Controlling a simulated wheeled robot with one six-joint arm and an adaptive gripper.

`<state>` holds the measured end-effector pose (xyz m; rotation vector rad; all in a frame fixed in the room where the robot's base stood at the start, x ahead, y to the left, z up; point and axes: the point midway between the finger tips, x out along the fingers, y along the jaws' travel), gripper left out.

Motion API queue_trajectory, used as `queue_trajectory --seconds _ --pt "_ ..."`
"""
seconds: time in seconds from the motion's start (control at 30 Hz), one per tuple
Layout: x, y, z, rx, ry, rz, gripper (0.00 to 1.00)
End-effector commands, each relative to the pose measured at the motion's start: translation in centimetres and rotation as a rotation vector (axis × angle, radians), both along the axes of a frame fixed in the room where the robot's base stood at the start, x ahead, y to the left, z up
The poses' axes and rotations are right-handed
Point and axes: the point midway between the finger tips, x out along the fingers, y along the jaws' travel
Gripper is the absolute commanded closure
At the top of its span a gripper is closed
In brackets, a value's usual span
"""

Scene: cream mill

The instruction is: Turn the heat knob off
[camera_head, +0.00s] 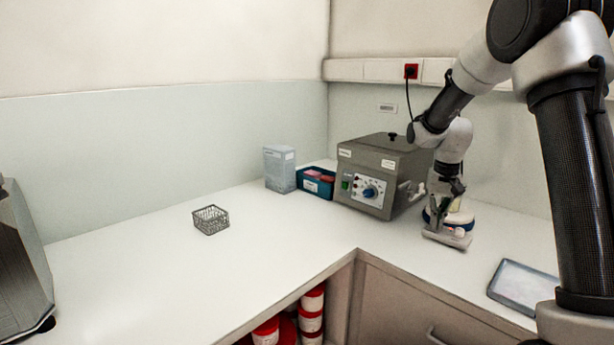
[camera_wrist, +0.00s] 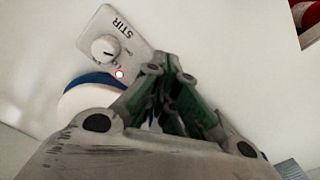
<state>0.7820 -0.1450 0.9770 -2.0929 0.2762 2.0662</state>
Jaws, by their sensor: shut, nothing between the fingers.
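A small stirring device stands on the counter at the right. Its white panel (camera_head: 455,239) shows in the head view, with a white and blue round top (camera_head: 463,217) behind it. In the wrist view the panel (camera_wrist: 125,32) reads STIR beside a white knob (camera_wrist: 104,50), with a lit red lamp (camera_wrist: 119,74) near it. My gripper (camera_head: 437,225) points down over this device. In the wrist view its fingers (camera_wrist: 162,68) are together and empty, over the panel's near end. I see no heat label; that part of the panel is hidden by the fingers. Contact cannot be told.
A teal bin (camera_head: 318,187), a carton (camera_head: 279,169) and a wire basket (camera_head: 210,220) are farther left. A tablet (camera_head: 523,286) lies front right. The left counter is mostly clear.

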Motion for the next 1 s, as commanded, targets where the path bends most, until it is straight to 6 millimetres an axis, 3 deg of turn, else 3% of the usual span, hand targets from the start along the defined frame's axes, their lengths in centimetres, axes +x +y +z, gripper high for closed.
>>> queue_trajectory --seconds 0.03,1.0 --pt "-0.5 0.0 -1.0 0.003 0.019 -0.002 1.00" --pt "-1.2 -2.2 -1.0 -0.001 0.022 -0.006 1.00"
